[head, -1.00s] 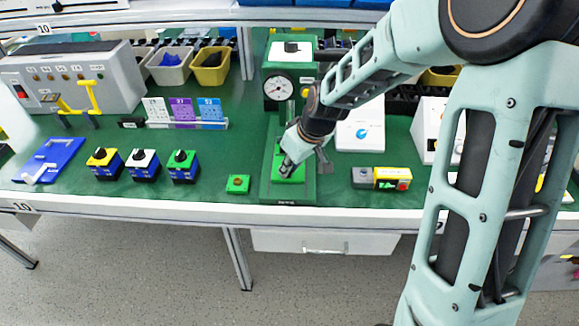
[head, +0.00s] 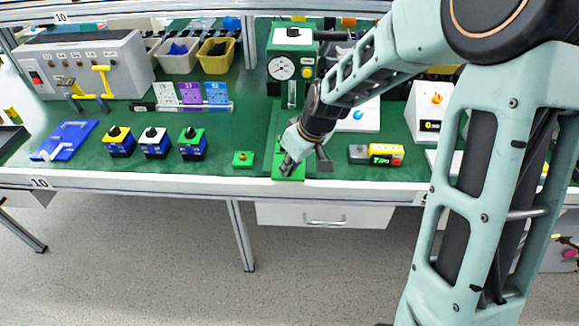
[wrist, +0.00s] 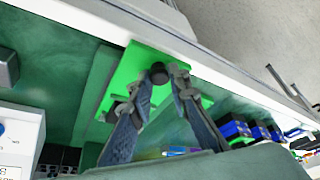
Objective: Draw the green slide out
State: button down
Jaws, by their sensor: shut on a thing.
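The green slide (wrist: 132,75) is a bright green plate with a dark round knob (wrist: 158,72), seen in the wrist view. My gripper (wrist: 160,76) has its two fingers on either side of the knob, shut on it. In the head view the slide (head: 297,173) shows only in part under my gripper (head: 289,165), at the front edge of the bench. My wrist hides the rest of it. Behind it stands the green press (head: 290,40) with a round gauge.
A small green box with an orange button (head: 243,158) sits left of the slide, and a yellow and grey box (head: 377,155) sits right. Several switch blocks (head: 154,143) stand further left. A white drawer (head: 325,215) is under the bench edge (head: 150,188). The floor in front is clear.

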jog(key=shift+s+f, duration=0.1)
jog(key=shift+s, duration=0.15)
jog(key=c, duration=1.8)
grip_release()
jog(key=shift+d+r, duration=0.15)
jog(key=shift+r, duration=0.35)
jog(key=v, duration=1.1)
jog(key=shift+r, duration=0.15)
